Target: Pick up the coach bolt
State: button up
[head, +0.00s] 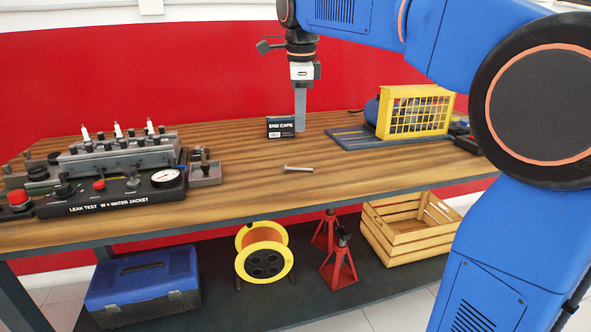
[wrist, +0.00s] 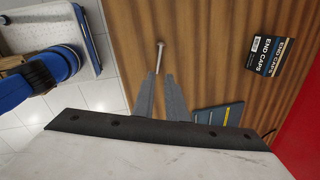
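The coach bolt (head: 298,169) is a small grey metal bolt lying on the wooden bench top, near the middle of the bench in the head view. It also shows in the wrist view (wrist: 160,56), just beyond the fingertips and in line with the gap between them. My gripper (head: 300,130) points down over the bench, above and behind the bolt in the head view. In the wrist view my gripper (wrist: 160,76) has its two grey fingers apart with a narrow gap and nothing held between them.
A black END CAPS box (head: 281,127) stands close beside my gripper. The leak test rig (head: 112,190) is on the left of the bench, and a yellow guarded unit (head: 414,112) is on the right. The bench around the bolt is clear.

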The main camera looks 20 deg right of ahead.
send_over(297, 170)
jog(key=f, duration=0.8)
jog(key=shift+s+d, duration=0.2)
jog(key=shift+s, duration=0.15)
jog(key=shift+w+a+f, duration=0.1)
jog(key=shift+w+f, duration=0.1)
jog(key=shift+f, duration=1.1)
jog(key=shift+w+f, duration=0.15)
jog(key=shift+f, duration=1.1)
grip_shut()
jog(key=shift+r, duration=0.1)
